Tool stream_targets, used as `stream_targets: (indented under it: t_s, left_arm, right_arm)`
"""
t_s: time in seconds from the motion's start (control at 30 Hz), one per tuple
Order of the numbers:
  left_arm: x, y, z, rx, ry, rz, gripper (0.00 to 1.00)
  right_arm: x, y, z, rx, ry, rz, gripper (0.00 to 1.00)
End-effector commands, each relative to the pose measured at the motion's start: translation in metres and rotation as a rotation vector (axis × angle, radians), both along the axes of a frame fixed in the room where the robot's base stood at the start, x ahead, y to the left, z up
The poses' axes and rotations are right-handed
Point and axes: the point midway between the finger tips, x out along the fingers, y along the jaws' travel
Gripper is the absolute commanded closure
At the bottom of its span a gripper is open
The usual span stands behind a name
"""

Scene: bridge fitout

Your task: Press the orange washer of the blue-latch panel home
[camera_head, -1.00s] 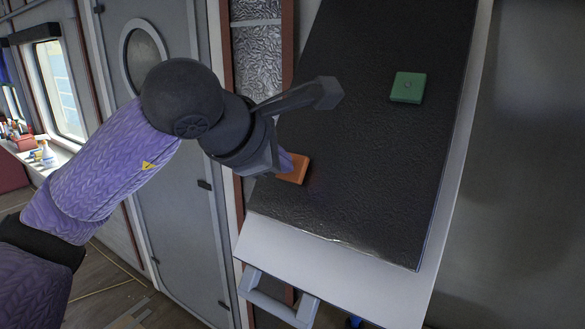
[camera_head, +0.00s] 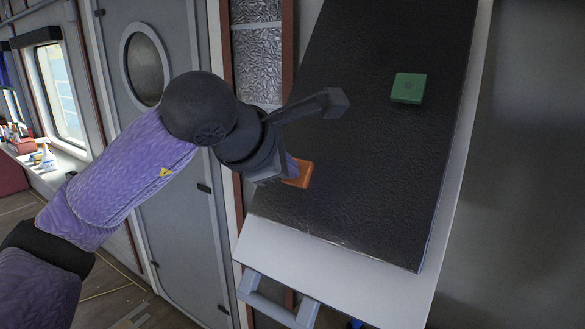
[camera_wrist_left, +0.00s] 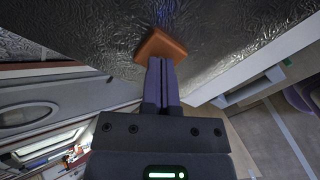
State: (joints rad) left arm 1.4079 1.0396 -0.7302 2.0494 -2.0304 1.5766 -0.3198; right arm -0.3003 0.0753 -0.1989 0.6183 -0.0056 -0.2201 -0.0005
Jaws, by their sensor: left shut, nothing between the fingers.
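The orange washer (camera_head: 302,176) is a small square block on the lower left of the black panel (camera_head: 345,215). It also shows in the left wrist view (camera_wrist_left: 161,46), right at the fingertips. My left gripper (camera_head: 291,168) is shut and empty, its fingertips at the washer and seemingly touching it; the wrist view shows both fingers (camera_wrist_left: 161,64) closed together against its lower edge. The gripper hides part of the washer in the head view. A green square washer (camera_head: 408,88) sits at the panel's upper right. My right gripper is not in view. A little blue shows below the panel (camera_head: 355,323).
The panel sits on a pale backing board (camera_head: 300,255) with a grey handle (camera_head: 276,300) at its lower edge. A grey door (camera_head: 185,225) with a round window stands left. A cluttered ledge (camera_head: 62,160) lies under the windows. Plain wall is at right.

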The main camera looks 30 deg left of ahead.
Motion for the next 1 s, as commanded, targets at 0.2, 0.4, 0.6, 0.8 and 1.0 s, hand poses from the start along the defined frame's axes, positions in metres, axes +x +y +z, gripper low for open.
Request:
stream_targets:
  t_s: [0.2, 0.4, 0.6, 0.8, 1.0]
  left_arm:
    - [-0.015, 0.001, 0.013, 0.001, -0.003, 0.001, 1.0]
    - [-0.029, 0.002, 0.023, 0.0, -0.003, 0.001, 1.0]
    - [-0.042, 0.004, 0.034, 0.001, -0.003, 0.0, 1.0]
    - [-0.055, 0.005, 0.043, 0.0, -0.002, 0.001, 1.0]
    - [-0.058, 0.005, 0.044, 0.0, -0.002, 0.001, 1.0]
  right_arm:
    - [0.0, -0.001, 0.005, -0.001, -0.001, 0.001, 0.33]
    - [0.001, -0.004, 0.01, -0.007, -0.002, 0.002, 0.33]
    - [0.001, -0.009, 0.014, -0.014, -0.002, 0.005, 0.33]
    - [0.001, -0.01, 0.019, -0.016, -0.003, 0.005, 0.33]
    - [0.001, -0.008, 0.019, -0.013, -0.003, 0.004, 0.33]
